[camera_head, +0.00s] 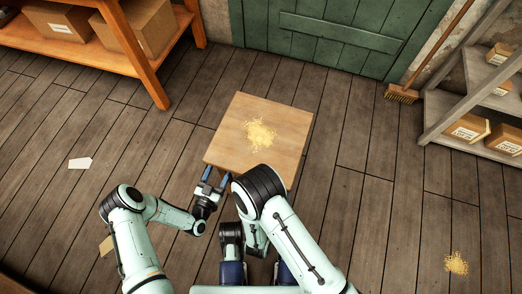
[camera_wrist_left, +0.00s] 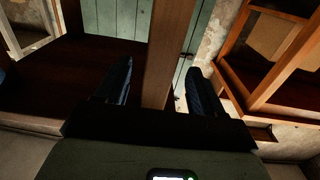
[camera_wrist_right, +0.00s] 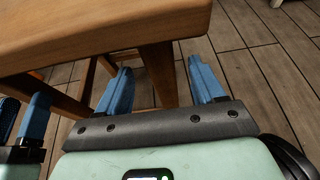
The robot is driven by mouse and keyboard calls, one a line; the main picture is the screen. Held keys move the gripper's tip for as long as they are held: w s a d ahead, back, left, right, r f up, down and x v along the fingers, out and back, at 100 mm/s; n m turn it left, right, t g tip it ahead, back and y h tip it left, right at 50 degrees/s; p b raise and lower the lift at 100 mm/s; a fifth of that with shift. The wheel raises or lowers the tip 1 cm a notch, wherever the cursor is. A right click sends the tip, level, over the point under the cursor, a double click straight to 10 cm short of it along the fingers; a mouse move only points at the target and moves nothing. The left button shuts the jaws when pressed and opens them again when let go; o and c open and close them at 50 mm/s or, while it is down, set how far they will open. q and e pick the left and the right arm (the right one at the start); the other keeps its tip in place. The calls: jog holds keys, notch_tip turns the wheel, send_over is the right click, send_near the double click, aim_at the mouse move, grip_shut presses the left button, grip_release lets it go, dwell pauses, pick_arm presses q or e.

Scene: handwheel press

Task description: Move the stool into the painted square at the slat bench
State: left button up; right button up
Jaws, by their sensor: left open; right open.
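The stool (camera_head: 225,150) has a square light-wood top with a heap of yellow shavings on it, and stands on the plank floor in front of me. My left gripper (camera_head: 216,177) is open at its near edge. In the left wrist view a wooden stool leg (camera_wrist_left: 168,60) stands between the spread fingers (camera_wrist_left: 155,85). In the right wrist view my right gripper (camera_wrist_right: 160,90) is open under the stool's top, with another leg (camera_wrist_right: 158,75) between its fingers. My arm hides the right gripper in the head view. No painted square shows in any view.
An orange wooden rack (camera_head: 150,75) with boxes stands at the back left. A green door (camera_head: 320,35) is behind the stool. A broom (camera_head: 403,95) and grey shelf (camera_head: 436,115) are at the right. Paper (camera_head: 80,163) and shavings (camera_head: 456,263) lie on the floor.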

pick_arm(q)
jog(key=x, duration=0.7)
pick_arm(e)
jog(key=x, duration=0.7)
pick_arm(q)
jog(key=shift+c, duration=0.3)
pick_arm(e)
jog(key=shift+c, duration=0.3)
pick_arm(q)
grip_shut()
pick_arm(e)
grip_shut()
pick_arm(q)
jog(key=shift+r, duration=0.15)
pick_arm(e)
jog(key=shift+r, duration=0.1)
